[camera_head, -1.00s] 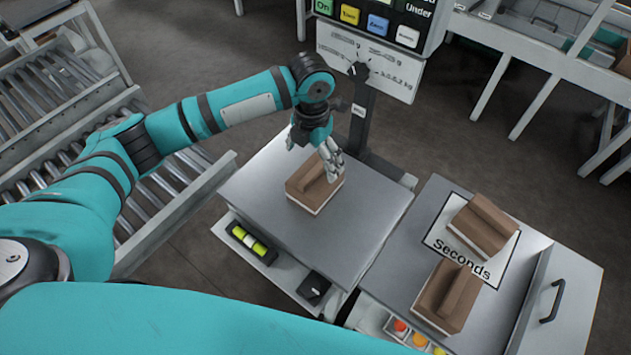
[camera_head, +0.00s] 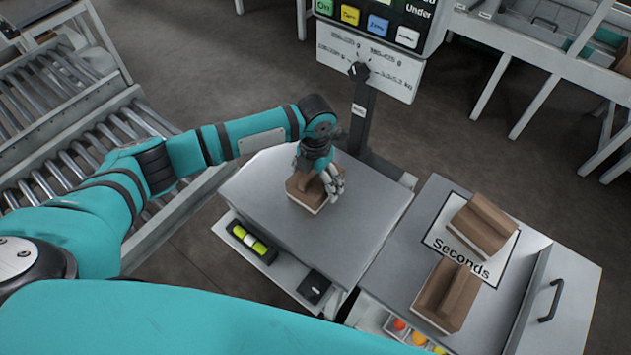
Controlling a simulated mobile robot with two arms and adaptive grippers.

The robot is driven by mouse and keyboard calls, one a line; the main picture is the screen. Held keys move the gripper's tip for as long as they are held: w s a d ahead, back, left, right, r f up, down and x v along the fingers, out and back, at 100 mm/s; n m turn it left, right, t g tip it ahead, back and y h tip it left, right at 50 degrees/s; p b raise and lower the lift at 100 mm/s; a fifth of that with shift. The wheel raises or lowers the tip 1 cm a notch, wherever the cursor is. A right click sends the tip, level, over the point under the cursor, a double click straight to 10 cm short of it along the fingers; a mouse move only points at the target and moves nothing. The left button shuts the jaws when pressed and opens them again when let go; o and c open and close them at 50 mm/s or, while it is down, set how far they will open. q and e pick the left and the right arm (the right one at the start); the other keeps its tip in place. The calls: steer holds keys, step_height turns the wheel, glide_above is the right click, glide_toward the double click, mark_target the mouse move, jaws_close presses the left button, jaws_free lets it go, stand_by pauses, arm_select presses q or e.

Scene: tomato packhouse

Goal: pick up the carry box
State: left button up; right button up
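A brown carry box (camera_head: 304,198) with a raised ridge on top and a pale base sits on the grey scale plate. My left gripper (camera_head: 328,187) is down over the ridge, with its fingers at the top of the box. The fingers cover part of the ridge, so I cannot tell whether they are closed on it. Two similar brown boxes stand on the side table at the right, one on the "Seconds" sheet (camera_head: 445,218) at the back (camera_head: 481,228) and one in front (camera_head: 447,293). My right gripper is not in view.
The scale plate (camera_head: 350,225) is bare around the box. A post with a display panel (camera_head: 385,25) rises behind it. A roller conveyor (camera_head: 75,160) lies at the left. A small black box (camera_head: 314,287) sits on the lower shelf.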

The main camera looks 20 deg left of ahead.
arm_select(q)
steer(key=c, duration=1)
steer(key=shift+c, duration=0.7)
steer(key=shift+w+r, duration=0.1)
steer(key=shift+r, duration=0.55)
step_height(320, 180, up, 2)
steer(key=shift+r, duration=0.1)
steer(key=s+d+r, duration=0.1)
steer(key=s+d, duration=0.2)
steer(key=s, duration=0.5)
steer(key=s+d+r, duration=0.1)
steer(key=s+d, duration=0.1)
steer(key=s, duration=0.5)
steer(key=a+r+m, duration=0.4)
steer(key=r+m, duration=0.2)
steer(key=m, duration=1)
steer(key=a+r+m+p, duration=0.1)
steer(key=a+r+m, duration=0.4)
steer(key=m, duration=1.1)
step_height(320, 180, up, 3)
steer(key=shift+w+f, duration=0.2)
steer(key=shift+w, duration=0.25)
